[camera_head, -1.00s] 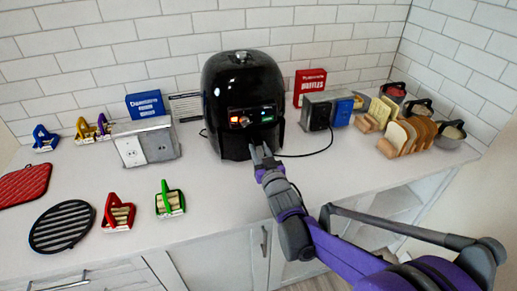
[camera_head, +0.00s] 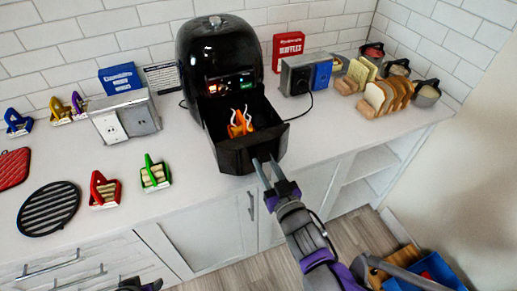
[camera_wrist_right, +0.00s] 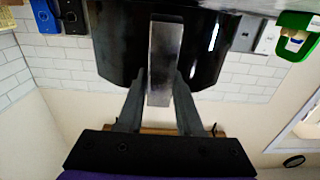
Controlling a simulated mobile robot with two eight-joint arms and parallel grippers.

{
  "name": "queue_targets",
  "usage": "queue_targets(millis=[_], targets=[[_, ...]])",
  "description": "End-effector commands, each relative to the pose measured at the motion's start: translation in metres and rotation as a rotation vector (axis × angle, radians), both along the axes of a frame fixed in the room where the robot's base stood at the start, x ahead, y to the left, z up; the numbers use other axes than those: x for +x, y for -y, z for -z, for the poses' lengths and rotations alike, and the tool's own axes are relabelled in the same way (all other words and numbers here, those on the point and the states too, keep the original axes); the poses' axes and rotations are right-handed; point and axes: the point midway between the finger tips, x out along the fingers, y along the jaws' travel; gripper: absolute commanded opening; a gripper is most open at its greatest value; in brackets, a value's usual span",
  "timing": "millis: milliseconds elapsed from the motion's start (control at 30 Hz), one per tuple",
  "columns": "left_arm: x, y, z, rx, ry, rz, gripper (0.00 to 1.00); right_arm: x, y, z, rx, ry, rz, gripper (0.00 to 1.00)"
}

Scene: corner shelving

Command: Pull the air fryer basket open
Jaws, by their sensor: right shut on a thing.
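The black air fryer (camera_head: 215,50) stands on the counter against the tiled wall. Its basket (camera_head: 240,157) is pulled out toward me, and an orange item with pale wisps (camera_head: 240,124) shows inside. My right gripper (camera_head: 265,168) is at the basket's front. In the right wrist view, the fingers (camera_wrist_right: 160,95) are shut on the grey basket handle (camera_wrist_right: 164,55), one on each side. In the head view the fingers mostly hide the handle. A small dark and purple part, likely of my left gripper (camera_head: 140,285), shows at the bottom edge; its fingers cannot be made out.
A grey outlet box (camera_head: 124,117) stands left of the fryer, and a toaster-like box (camera_head: 295,80) with a cable stands right. Bread slices (camera_head: 385,97) and pots are farther right. Red (camera_head: 104,190) and green (camera_head: 155,174) holders sit front left. The counter before the basket is narrow.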

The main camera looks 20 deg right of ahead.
Motion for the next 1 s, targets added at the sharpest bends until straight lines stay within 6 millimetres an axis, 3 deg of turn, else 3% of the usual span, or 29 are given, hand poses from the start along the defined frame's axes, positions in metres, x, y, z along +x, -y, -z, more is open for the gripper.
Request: queue_targets(millis=[200, 600, 633, 700, 800, 1000], targets=[[0.001, 0.0, -0.003, 0.0, 0.001, 0.0, 0.5, -0.015, 0.001, 0.0, 0.0, -0.002, 0.001, 0.0], [0.001, 0.0, -0.004, 0.0, 0.001, 0.0, 0.5, -0.017, 0.001, 0.0, 0.0, -0.001, 0.0, 0.0], [0.001, 0.0, -0.004, 0.0, 0.001, 0.0, 0.5, -0.017, 0.001, 0.0, 0.0, -0.001, 0.0, 0.39], [0.001, 0.0, -0.004, 0.0, 0.001, 0.0, 0.5, -0.017, 0.001, 0.0, 0.0, -0.001, 0.0, 0.51], [0.001, 0.0, -0.003, 0.0, 0.001, 0.0, 0.5, -0.017, 0.001, 0.0, 0.0, -0.001, 0.0, 0.65], [0.001, 0.0, -0.004, 0.0, 0.002, 0.0, 0.5, -0.017, 0.001, 0.0, 0.0, -0.001, 0.0, 0.65]])
